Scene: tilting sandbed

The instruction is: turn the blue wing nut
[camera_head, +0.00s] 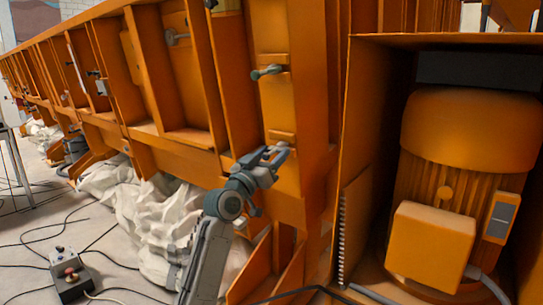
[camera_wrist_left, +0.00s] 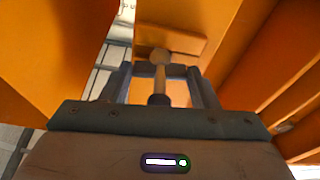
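A small blue-grey knob-like fitting (camera_head: 266,72), which looks like the wing nut, sticks out from the orange upright panel in the head view. My left gripper (camera_head: 277,152) is below it, close to the same panel and apart from it. In the left wrist view my left gripper (camera_wrist_left: 160,84) has its two fingers spread. A tan rod with a rounded end and a dark base (camera_wrist_left: 160,75) shows between them; I cannot tell whether it is touched, and no blue shows on it. My right gripper is not in view.
A small orange ledge (camera_head: 282,135) sits just above my left gripper. An orange motor-like housing (camera_head: 468,130) stands in a bay at the right. Crumpled white sheeting (camera_head: 150,215) lies below the frame. A control box (camera_head: 70,275) and cables lie on the floor at the left.

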